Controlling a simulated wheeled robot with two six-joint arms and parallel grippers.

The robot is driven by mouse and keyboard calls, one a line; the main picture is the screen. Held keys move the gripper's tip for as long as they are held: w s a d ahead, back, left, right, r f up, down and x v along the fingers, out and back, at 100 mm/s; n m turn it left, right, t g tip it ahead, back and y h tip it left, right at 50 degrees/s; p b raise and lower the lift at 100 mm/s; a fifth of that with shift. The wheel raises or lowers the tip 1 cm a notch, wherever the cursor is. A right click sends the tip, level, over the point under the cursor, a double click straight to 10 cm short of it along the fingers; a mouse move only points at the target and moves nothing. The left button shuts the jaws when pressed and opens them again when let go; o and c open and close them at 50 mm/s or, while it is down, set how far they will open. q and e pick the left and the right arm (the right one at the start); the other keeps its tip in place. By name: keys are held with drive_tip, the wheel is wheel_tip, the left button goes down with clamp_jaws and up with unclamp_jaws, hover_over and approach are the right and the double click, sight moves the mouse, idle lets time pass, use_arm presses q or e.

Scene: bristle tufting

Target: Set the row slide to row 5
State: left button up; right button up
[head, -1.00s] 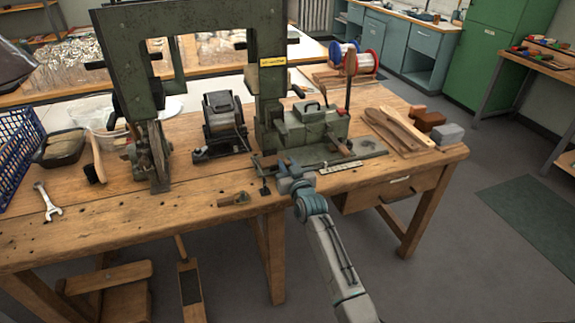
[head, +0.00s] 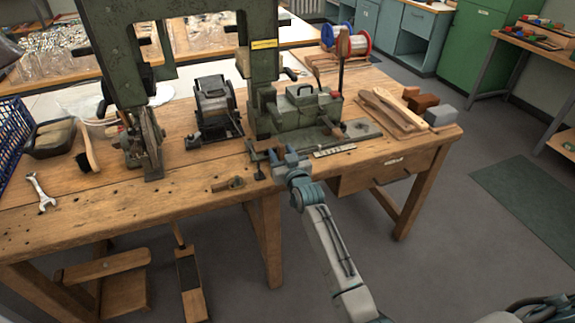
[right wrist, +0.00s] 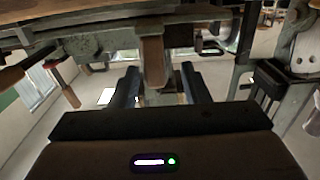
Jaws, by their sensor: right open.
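The green tufting machine (head: 262,65) stands on the wooden workbench. At its foot is a flat slide base (head: 352,131) with a pale marked scale strip (head: 334,150) along the front edge. A small wooden handle (head: 336,133) shows above this base. My right gripper (head: 285,158) is at the bench's front edge, just left of the scale strip. In the right wrist view, my right gripper (right wrist: 160,72) is open, with its two dark fingers apart. A brown wooden piece (right wrist: 153,62) shows between them; I cannot tell whether they touch it. My left gripper is out of view.
Wooden brush blanks (head: 388,108) and small blocks (head: 440,116) lie at the bench's right end. Wire spools (head: 352,42) stand behind. A small wooden-handled part (head: 230,184), a wrench (head: 41,194) and a brush (head: 88,150) lie to the left.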

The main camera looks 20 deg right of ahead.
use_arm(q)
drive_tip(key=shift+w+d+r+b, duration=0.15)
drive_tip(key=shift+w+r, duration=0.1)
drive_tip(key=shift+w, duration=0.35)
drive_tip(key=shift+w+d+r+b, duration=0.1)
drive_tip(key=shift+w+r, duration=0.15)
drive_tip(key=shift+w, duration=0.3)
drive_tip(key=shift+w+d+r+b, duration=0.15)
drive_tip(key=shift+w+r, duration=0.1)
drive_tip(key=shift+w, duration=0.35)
use_arm(e)
drive_tip(key=s, duration=0.8)
drive_tip(key=shift+s, duration=0.35)
